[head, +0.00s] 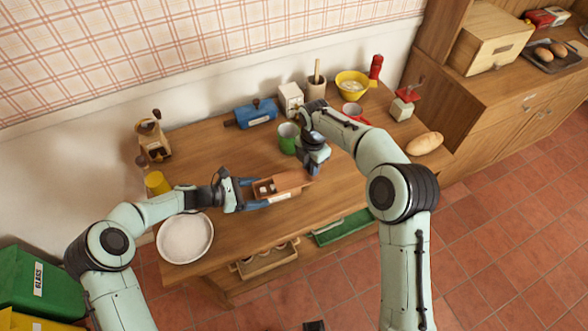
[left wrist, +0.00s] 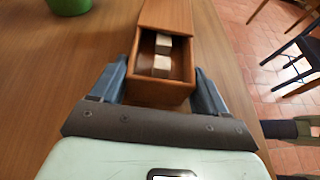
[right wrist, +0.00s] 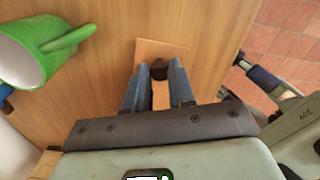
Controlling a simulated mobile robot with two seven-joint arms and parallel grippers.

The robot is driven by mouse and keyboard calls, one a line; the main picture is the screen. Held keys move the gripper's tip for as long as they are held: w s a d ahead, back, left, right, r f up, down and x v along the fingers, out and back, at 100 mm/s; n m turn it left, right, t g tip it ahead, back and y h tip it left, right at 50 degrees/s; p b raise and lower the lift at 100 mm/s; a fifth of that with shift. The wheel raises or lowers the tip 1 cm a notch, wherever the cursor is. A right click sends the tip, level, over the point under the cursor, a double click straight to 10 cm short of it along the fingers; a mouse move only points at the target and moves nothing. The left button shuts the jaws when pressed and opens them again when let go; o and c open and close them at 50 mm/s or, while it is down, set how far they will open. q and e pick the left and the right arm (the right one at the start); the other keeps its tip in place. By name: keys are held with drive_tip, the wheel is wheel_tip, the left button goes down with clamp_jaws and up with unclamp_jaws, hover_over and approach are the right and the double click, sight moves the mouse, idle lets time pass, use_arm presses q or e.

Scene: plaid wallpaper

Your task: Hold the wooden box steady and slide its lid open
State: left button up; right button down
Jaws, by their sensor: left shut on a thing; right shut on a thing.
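The wooden box (head: 262,197) stands on the table with its lid (head: 291,181) slid partway to the right. Its left end is open, and pale blocks show inside; the left wrist view shows the box (left wrist: 161,95) with two whitish blocks (left wrist: 162,60) in it and the lid (left wrist: 168,15) over the far part. My left gripper (head: 251,192) is shut on the left end of the box, one finger on each side. My right gripper (head: 311,168) is shut at the lid's right end; in the right wrist view its fingers close on a dark knob (right wrist: 158,70) on the lid.
A green mug (head: 288,138) stands just behind the box, near my right gripper. A white plate (head: 185,238) lies at the table's left front.

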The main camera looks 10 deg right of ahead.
drive_tip(key=d, duration=0.3)
drive_tip(key=shift+w+d, duration=0.1)
drive_tip(key=shift+w, duration=0.1)
drive_tip(key=c, duration=0.9)
unclamp_jaws()
drive_tip(key=shift+c, duration=0.2)
wheel_tip(320, 180, up, 12)
